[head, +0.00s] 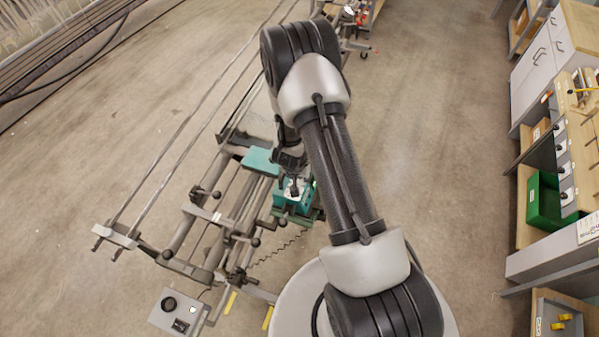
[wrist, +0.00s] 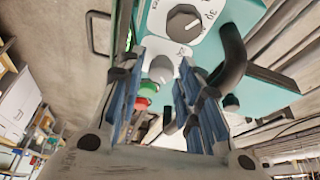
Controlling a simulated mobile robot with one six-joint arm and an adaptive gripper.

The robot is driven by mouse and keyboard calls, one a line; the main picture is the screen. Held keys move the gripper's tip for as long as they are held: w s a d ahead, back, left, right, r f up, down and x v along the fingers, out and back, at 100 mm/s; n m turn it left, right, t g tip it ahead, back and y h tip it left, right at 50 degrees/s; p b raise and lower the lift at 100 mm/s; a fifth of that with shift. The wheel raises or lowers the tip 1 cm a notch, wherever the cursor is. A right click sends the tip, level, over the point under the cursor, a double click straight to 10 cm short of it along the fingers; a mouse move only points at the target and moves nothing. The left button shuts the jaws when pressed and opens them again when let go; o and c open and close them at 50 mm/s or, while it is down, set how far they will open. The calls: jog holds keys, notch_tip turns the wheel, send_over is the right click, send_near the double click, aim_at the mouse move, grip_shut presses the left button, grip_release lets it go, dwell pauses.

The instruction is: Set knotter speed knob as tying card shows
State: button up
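The teal knotter head (head: 292,205) sits on the frame below my arm, and my gripper (head: 293,188) reaches down to its white panel. In the wrist view, my gripper (wrist: 160,72) has its two blue-padded fingers apart, on either side of a small grey knob (wrist: 162,69). I see a gap between the fingers and the knob; contact is not clear. A larger dark grey knob (wrist: 184,22) with a white pointer line and printed numbers lies beyond the fingertips. The panel print is only partly readable. I cannot make out a tying card.
Green and red round parts (wrist: 147,90) show behind the left finger. A grey control box (head: 178,312) stands at lower left. A workbench with a green bin (head: 545,202) is at right; floor between is clear.

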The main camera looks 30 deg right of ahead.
jog(key=shift+r, duration=0.1)
jog(key=v, duration=1.1)
jog(key=shift+r, duration=0.35)
jog(key=shift+a, duration=0.15)
jog(key=s+a+r+n+t+y+b, duration=0.2)
jog(key=a+r+n+y+b, duration=0.3)
jog(key=a+r+b, duration=0.6)
jog(key=s+d+n+h+b, duration=0.1)
jog(key=s+b, duration=0.8)
jog(key=s, duration=1.1)
jog(key=shift+d+n+g+h, duration=0.15)
jog(key=shift+n+g+h, duration=0.3)
jog(key=shift+n, duration=0.75)
